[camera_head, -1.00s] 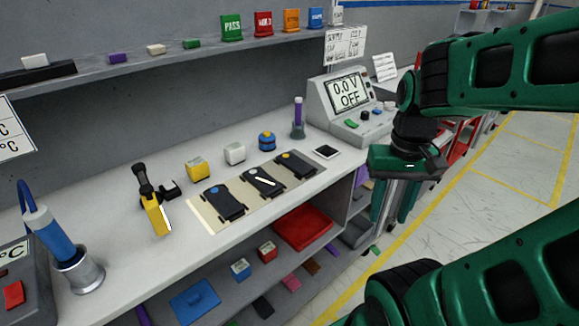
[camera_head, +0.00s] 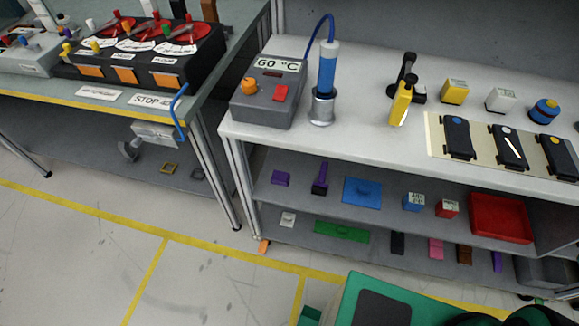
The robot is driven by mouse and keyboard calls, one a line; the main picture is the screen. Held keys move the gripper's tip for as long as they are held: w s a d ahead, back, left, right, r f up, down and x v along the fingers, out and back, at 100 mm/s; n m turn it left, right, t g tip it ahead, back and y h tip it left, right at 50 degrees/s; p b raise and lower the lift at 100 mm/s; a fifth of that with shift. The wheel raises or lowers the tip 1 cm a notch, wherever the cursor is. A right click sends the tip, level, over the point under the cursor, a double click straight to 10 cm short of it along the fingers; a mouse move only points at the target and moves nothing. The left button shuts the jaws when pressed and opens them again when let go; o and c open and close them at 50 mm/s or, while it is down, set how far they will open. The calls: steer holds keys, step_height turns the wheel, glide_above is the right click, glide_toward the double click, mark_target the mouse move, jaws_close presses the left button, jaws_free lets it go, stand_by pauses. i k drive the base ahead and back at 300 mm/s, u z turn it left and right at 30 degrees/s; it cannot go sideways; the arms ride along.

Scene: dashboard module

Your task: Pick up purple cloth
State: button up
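Several purple things show on the shelves under the white bench. A narrow purple strip (camera_head: 497,262) is on the lower shelf at the right. I cannot tell which of these, if any, is the cloth. My gripper is not in view; only green parts of my own body show at the bottom right.
The white bench (camera_head: 365,150) holds a 60 °C soldering station (camera_head: 268,95) and a yellow-handled tool (camera_head: 401,100). A blue lidded piece (camera_head: 362,191) and a red tray (camera_head: 500,218) share the upper under-shelf. A second bench (camera_head: 100,96) stands left. Floor at lower left is clear.

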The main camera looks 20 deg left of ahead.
mark_target(281, 179)
steer(key=u, duration=1.25)
steer(key=k, duration=1.25)
steer(key=z, duration=0.35)
steer(key=i, duration=0.45)
